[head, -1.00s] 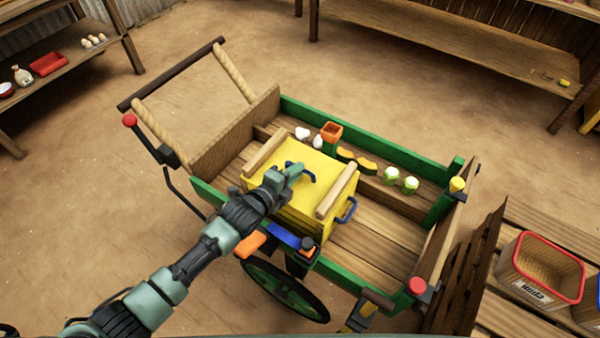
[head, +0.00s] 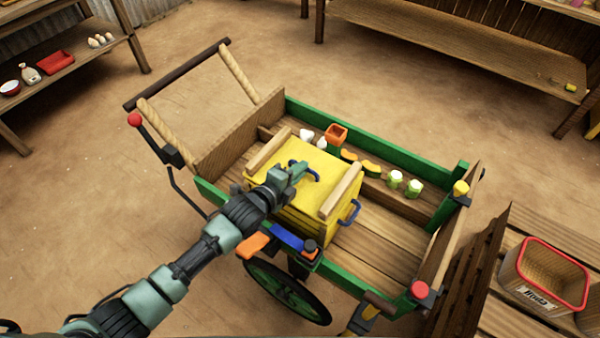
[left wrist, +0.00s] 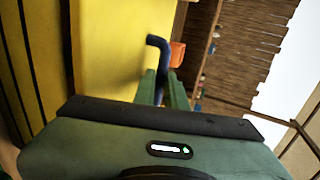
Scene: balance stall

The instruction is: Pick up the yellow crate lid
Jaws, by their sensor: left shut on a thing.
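The yellow crate lid (head: 289,155) lies on top of the yellow crate (head: 302,222) in the green-sided wooden cart. The lid has two wooden battens and a dark blue handle (head: 315,171) at its middle. My left gripper (head: 300,168) is over the lid, shut on that handle. In the left wrist view, my left gripper's fingers (left wrist: 161,88) close around the blue handle (left wrist: 158,45), with the yellow lid (left wrist: 105,40) beside them. The lid appears seated on the crate; I see no clear gap. My right gripper is not in view.
The cart's green side rail (head: 400,165) and wooden end boards surround the crate. An orange pot (head: 336,133), yellow pieces and green-and-white items (head: 413,187) sit along the far side. A red-rimmed basket (head: 545,275) stands at right. The cart's right floor is clear.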

